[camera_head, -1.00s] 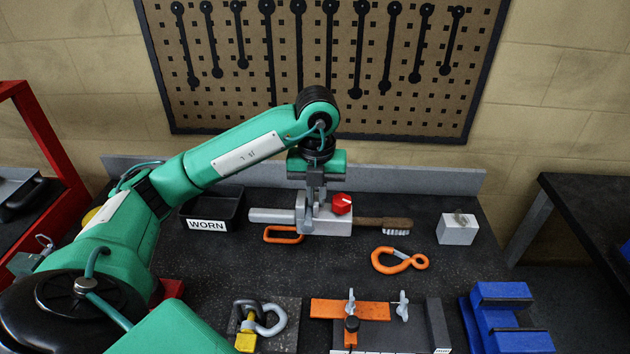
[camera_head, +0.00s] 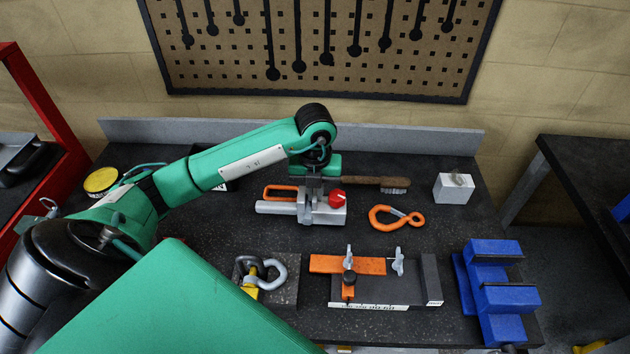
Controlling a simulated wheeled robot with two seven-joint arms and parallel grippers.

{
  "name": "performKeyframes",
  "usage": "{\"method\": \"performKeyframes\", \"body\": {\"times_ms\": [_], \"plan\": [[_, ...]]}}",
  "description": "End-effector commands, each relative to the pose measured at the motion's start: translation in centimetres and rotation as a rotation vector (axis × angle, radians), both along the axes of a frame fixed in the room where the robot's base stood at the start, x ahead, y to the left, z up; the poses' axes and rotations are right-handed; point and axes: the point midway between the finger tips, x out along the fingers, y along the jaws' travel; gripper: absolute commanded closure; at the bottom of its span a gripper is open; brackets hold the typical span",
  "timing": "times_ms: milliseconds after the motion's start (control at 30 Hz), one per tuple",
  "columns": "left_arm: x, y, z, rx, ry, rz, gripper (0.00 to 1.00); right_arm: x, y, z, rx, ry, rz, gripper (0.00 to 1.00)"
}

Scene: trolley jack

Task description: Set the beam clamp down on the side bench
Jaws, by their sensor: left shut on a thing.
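The beam clamp (camera_head: 327,213) appears to be the grey metal piece with a red knob and a pale bar reaching left. My left gripper (camera_head: 314,190) is above it and shut on its upper part, pointing down. The clamp is over the dark-topped bench (camera_head: 375,160), in front of a wooden-handled brush and close to an orange loop. It is low over the top, but I cannot tell whether its underside touches. The fingertips are partly hidden against the clamp. My right gripper is not in view.
Around the clamp are the orange loop (camera_head: 280,192), brush (camera_head: 365,181), orange hook (camera_head: 396,218), white block (camera_head: 454,188), shackle (camera_head: 270,271), orange piece with wing screws (camera_head: 345,265) and blue vise (camera_head: 500,290). A second dark bench (camera_head: 590,165) stands right.

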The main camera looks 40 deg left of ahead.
Motion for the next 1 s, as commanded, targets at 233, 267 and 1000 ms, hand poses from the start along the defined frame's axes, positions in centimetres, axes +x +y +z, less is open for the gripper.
{"method": "performKeyframes", "body": {"times_ms": [233,267,1000], "plan": [[0.1,0.0,-1.5,-0.001,-0.006,0.000,1.00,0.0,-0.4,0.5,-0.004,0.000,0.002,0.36],[0.1,0.0,-1.5,-0.001,-0.006,0.000,1.00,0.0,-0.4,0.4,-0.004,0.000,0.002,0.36],[0.1,0.0,-1.3,0.000,-0.004,0.000,0.68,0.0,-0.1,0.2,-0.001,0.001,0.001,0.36]]}}
